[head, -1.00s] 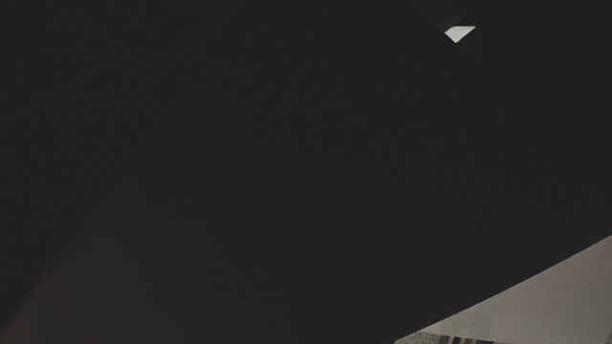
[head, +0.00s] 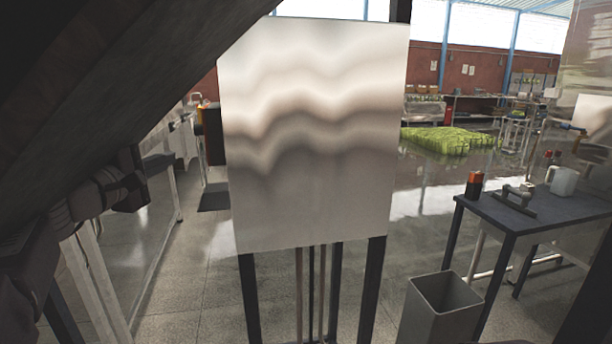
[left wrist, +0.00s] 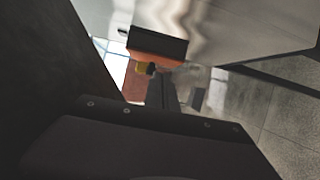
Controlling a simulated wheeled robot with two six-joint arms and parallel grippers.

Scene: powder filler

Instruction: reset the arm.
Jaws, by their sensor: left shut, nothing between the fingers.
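My left arm comes in at the left edge of the head view, dark and partly in shadow. My left gripper (head: 128,182) is at its end, left of the metal panel and apart from it. It is shut and empty; its fingertips are hard to make out. In the left wrist view a dark plate with screws fills the bottom and hides much of the scene. My right gripper is in neither view.
A shiny metal panel (head: 312,140) on dark legs stands in the middle. A grey bin (head: 437,312) is right of it. A dark table (head: 520,222) at the right bears a jug (head: 563,181) and a small canister (head: 474,185). Floor is open behind, toward a green patch (head: 450,140).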

